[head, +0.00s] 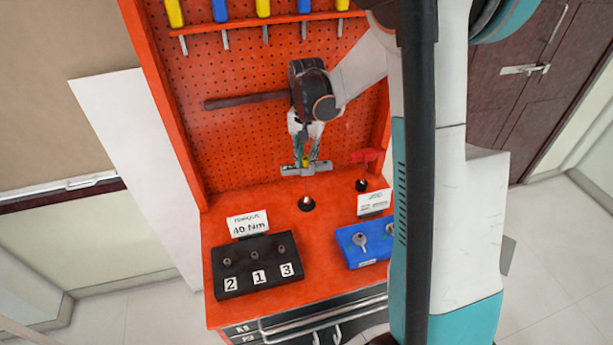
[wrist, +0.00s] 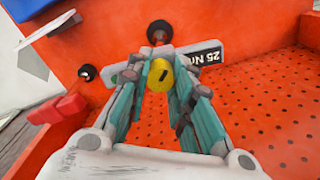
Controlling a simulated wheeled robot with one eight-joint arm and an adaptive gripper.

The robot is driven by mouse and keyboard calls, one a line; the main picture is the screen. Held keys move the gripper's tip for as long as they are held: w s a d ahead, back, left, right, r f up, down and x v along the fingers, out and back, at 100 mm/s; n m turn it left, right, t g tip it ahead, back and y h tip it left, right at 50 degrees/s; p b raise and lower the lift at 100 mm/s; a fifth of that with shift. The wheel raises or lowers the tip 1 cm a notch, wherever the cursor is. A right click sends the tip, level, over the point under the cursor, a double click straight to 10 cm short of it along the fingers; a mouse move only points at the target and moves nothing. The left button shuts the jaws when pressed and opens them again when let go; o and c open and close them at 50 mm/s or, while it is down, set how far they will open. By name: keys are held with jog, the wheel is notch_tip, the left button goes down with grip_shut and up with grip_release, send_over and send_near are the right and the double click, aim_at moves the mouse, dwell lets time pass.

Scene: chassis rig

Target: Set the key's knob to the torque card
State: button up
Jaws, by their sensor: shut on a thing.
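The torque key (head: 292,170) is a grey T-shaped tool with a yellow knob (wrist: 160,75) at the middle of its crossbar. In the wrist view the knob has a dark mark, and a black display (wrist: 203,58) on the bar reads "25 Nm", upside down. My gripper (head: 306,160) is shut on the knob from above, one finger on each side; it also shows in the wrist view (wrist: 162,72). The torque card (head: 248,224) stands on the bench and reads "40 Nm". The key's lower shaft is hard to make out.
A black block (head: 240,284) with several bolts and labels 2, 1, 3 lies at front left. A blue tray (head: 350,255) with metal keys and a card (head: 373,203) are at right. Dark round sockets (head: 306,204) and a red object (head: 367,156) are near the key. A pegboard (head: 240,130) stands behind.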

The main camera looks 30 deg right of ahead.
jog(key=m, duration=0.5)
jog(key=shift+b, duration=0.3)
jog(key=m, duration=0.5)
jog(key=o, duration=0.7)
jog(key=n+b, duration=0.1)
jog(key=n, duration=1)
